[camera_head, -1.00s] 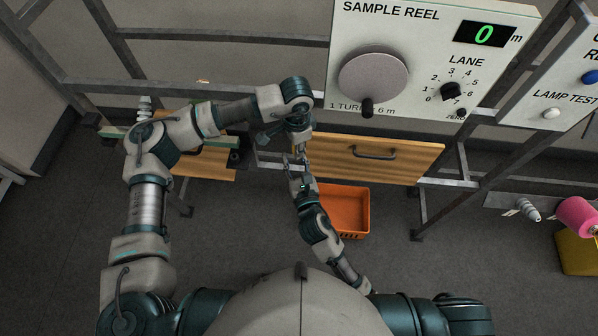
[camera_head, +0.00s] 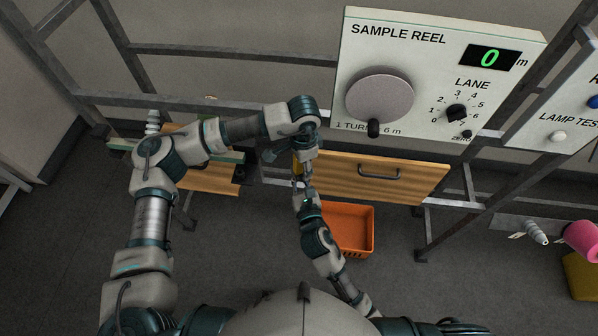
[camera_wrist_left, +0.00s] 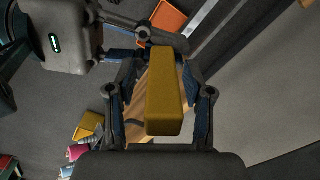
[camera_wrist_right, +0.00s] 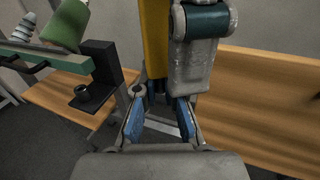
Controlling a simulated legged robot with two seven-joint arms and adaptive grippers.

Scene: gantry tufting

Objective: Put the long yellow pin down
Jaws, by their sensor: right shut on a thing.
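The long yellow pin (camera_head: 298,165) shows as a small yellow patch between my two grippers in the head view. In the left wrist view the pin (camera_wrist_left: 164,90) lies lengthwise between the fingers of my left gripper (camera_wrist_left: 160,65), which stand apart on either side of it with narrow gaps. My right gripper (camera_wrist_right: 163,103) is shut on the pin, which rises from its fingertips in the right wrist view (camera_wrist_right: 154,40). My left gripper's grey hand (camera_wrist_right: 195,65) is right beside the pin there.
An orange bin (camera_head: 366,230) stands on the floor below a wooden drawer (camera_head: 400,178) with a dark handle. The sample reel panel (camera_head: 420,40) is above. A green rail with a black bracket (camera_wrist_right: 95,75) is at left. Metal frame bars surround the work area.

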